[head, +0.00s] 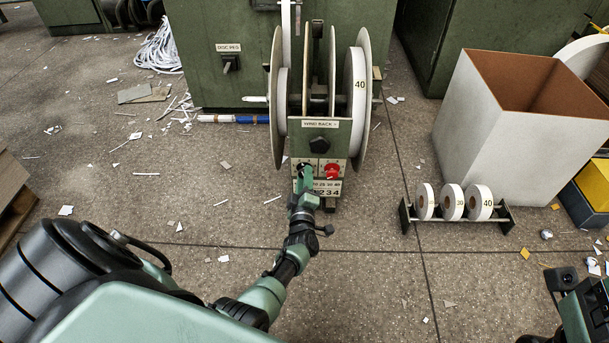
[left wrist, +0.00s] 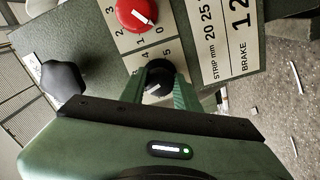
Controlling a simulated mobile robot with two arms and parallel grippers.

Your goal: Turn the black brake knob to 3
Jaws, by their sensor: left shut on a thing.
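The black brake knob (head: 303,166) is on the front panel of the wind rack, left of a red knob (head: 331,171). It also shows in the left wrist view (left wrist: 158,70), with a small light mark on its face and the figures 4 and 5 beside it. The fingers partly hide it, and I cannot read its setting. My left gripper (head: 304,181) reaches the panel from the front. Its green fingers (left wrist: 160,92) are on both sides of the black knob, shut on it. The red knob (left wrist: 137,14) has a white pointer line near 0.
The wind rack (head: 322,138) carries large reels and a black star knob (left wrist: 62,80). A low stand (head: 457,221) with small numbered rolls and a white bin (head: 500,130) are at right. Part of my right arm shows bottom right. Paper scraps litter the floor.

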